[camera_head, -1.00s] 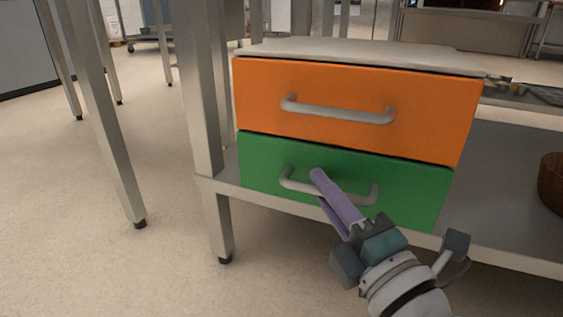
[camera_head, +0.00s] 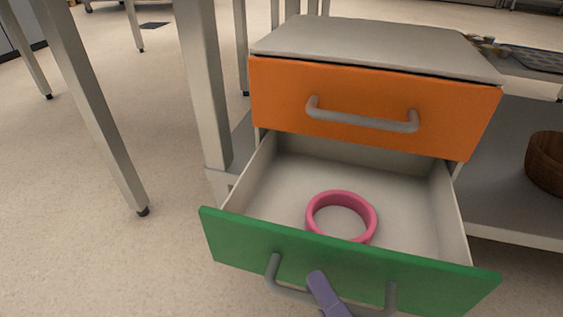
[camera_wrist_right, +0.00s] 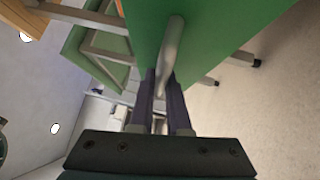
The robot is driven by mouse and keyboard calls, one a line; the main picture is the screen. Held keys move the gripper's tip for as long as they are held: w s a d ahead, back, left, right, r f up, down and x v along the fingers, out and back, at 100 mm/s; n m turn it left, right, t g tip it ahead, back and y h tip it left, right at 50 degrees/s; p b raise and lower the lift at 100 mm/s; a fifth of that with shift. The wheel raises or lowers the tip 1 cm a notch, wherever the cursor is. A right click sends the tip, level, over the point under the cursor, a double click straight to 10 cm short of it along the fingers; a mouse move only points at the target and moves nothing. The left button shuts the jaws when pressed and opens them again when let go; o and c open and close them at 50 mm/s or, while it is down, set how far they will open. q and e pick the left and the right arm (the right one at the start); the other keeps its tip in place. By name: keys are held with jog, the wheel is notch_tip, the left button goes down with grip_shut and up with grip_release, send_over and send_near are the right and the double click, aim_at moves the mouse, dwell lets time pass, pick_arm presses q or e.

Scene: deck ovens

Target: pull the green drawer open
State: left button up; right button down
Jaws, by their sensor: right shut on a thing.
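The green drawer (camera_head: 346,269) stands well open below the closed orange drawer (camera_head: 372,105). Its grey bar handle (camera_head: 273,274) is on the green front; the handle also shows in the right wrist view (camera_wrist_right: 172,48). My right gripper (camera_head: 322,290) is shut on the handle, its purple fingers on either side of the bar in the wrist view (camera_wrist_right: 162,92). Only a fingertip part shows at the bottom of the head view. A pink ring (camera_head: 341,198) lies inside the open drawer. My left gripper is not in view.
The drawer unit has a grey top (camera_head: 375,48) and stands on a metal shelf (camera_head: 510,170). A brown wooden bowl (camera_head: 546,163) sits on the shelf at right. A metal table leg (camera_head: 204,90) stands close on the left. Floor at left is clear.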

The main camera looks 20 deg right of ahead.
jog(key=shift+s+a, duration=0.25)
jog(key=shift+s, duration=0.1)
jog(key=c, duration=0.9)
grip_release()
jog(key=shift+w+d, duration=0.1)
jog(key=v, duration=1)
jog(key=shift+p, duration=0.35)
